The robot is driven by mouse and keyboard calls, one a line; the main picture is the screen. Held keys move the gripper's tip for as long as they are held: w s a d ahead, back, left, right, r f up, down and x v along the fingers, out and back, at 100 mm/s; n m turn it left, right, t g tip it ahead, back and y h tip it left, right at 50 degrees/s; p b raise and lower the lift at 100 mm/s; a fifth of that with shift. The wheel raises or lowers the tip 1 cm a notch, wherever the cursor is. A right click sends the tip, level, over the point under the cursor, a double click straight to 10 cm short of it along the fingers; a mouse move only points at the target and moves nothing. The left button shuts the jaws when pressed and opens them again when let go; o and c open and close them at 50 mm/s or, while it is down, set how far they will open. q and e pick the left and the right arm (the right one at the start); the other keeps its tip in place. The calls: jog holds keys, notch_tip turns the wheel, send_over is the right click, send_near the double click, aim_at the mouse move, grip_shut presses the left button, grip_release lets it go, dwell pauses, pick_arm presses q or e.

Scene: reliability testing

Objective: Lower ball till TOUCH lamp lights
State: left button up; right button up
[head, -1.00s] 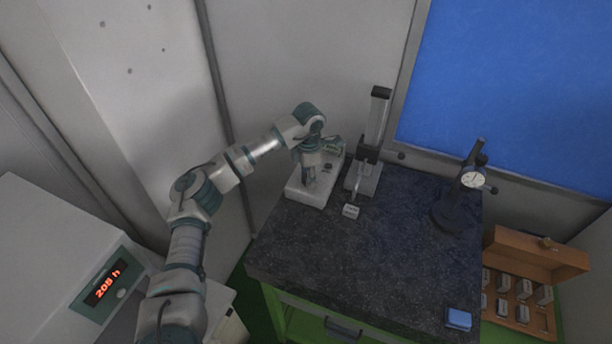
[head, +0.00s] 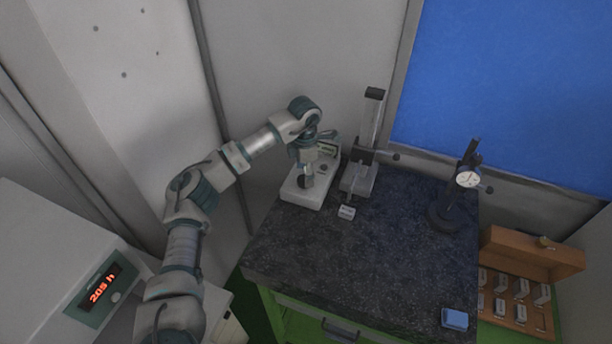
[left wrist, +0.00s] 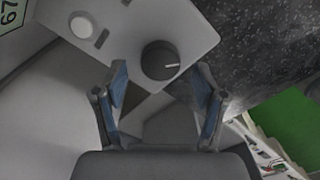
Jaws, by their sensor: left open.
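The white control box (head: 312,200) stands at the back left of the dark stone table. In the left wrist view its top (left wrist: 125,28) bears a black knob (left wrist: 160,58) with a white pointer line and a round pale button or lamp (left wrist: 82,27), which looks unlit. My left gripper (head: 306,182) is over the box; in the wrist view its open fingers (left wrist: 162,82) are apart, near either side of the knob, with nothing held. A grey column stand (head: 357,182) is right of the box. I cannot make out its ball. A small pale block (head: 346,212) lies in front.
A dial gauge on a black stand (head: 467,180) is at the right of the table (head: 370,255). A blue block (head: 455,319) lies near the front right corner. An open wooden case (head: 535,258) with several blocks is beyond the right edge. The table's middle is clear.

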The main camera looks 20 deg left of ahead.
pick_arm(q)
notch_tip(320, 180, up, 10)
jog(key=shift+w+d, duration=0.2)
jog(key=shift+d, duration=0.05)
jog(key=shift+a+f, duration=0.2)
jog(key=shift+a, duration=0.05)
jog(key=shift+d, duration=0.1)
dwell(0.4)
